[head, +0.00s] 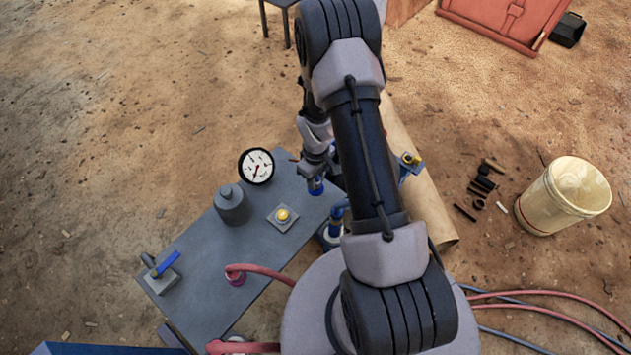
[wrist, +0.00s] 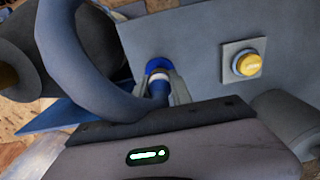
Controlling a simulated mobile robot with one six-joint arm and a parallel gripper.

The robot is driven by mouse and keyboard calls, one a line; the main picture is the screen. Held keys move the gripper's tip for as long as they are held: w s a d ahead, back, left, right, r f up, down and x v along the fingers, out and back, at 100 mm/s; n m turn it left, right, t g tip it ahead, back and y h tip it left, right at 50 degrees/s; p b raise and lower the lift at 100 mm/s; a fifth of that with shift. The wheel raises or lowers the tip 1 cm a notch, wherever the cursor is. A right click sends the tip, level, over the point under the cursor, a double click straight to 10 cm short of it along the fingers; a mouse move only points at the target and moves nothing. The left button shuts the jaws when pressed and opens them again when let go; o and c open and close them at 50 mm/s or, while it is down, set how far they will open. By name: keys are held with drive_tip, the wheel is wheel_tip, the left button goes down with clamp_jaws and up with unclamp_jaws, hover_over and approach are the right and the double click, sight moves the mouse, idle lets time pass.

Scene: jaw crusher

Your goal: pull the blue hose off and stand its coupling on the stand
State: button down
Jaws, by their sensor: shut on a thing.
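In the head view my gripper (head: 317,176) points down over the far right part of the grey table (head: 200,245). The wrist view shows its two fingers (wrist: 160,92) closed on the blue coupling (wrist: 158,66), which has a pale band. The coupling's blue end (head: 316,187) shows below the gripper in the head view. I cannot tell whether it touches the table. A thick blue-grey hose (wrist: 70,75) loops at the left of the wrist view. A blue bent pipe or hose (head: 337,212) stands at the table's right, partly behind my arm. I cannot make out the stand for certain.
On the table are a gauge (head: 256,166), a grey cylinder (head: 232,205), a yellow button (head: 283,215), a blue-handled valve (head: 163,270) and a red hose (head: 262,270). A cream bucket (head: 540,205) stands on the ground at right. My arm hides the table's right side.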

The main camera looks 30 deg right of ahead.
drive_tip(key=shift+r+p, duration=1.4)
drive_tip(key=shift+r, duration=0.85)
